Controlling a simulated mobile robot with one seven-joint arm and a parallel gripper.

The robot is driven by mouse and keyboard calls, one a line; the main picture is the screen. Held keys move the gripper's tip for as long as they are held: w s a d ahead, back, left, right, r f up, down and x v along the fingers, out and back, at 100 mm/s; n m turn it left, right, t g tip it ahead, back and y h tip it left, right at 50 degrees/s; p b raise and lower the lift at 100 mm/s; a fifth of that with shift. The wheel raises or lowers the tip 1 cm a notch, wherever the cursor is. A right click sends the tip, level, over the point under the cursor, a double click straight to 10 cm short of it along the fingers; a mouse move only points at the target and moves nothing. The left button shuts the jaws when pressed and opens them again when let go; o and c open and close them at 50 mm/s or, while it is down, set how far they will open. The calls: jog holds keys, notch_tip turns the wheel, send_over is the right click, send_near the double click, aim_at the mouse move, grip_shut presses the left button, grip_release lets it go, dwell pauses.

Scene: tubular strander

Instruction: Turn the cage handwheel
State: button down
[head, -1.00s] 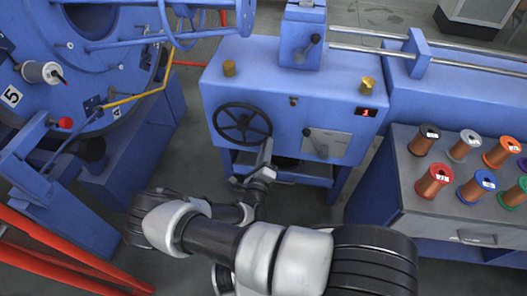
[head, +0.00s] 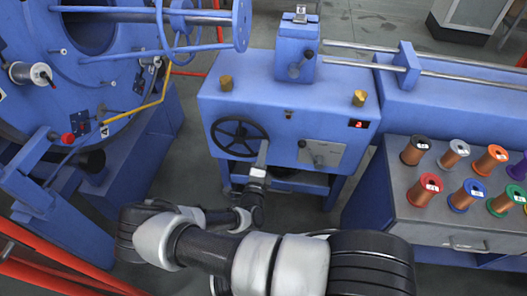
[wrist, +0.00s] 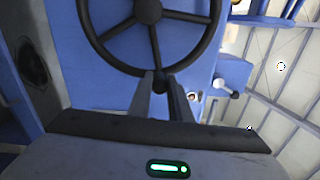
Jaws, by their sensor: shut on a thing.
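The black handwheel (head: 239,137) is mounted on the front of the blue machine cabinet (head: 330,100). It fills the top of the wrist view, with its hub (wrist: 147,10) and thick spokes in sight. My gripper (head: 263,146) is at the wheel's lower right rim in the head view. In the wrist view my gripper (wrist: 161,85) has its two fingers close together around a small part at the bottom of the rim. The fingers hide most of the gripped part. The large blue cage (head: 110,75) stands at the left and carries a spool (head: 30,73).
Two brass knobs stand on the cabinet top. A grey bench (head: 410,205) with several wire spools stands at the right. Red rails (head: 60,275) cross the lower left.

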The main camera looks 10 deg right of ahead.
jog(key=shift+d+r, duration=0.1)
jog(key=shift+d, duration=0.05)
jog(key=c, duration=1.6)
grip_release()
jog(key=p+v, duration=0.1)
jog(key=v, duration=1.6)
jog(key=shift+s, duration=0.2)
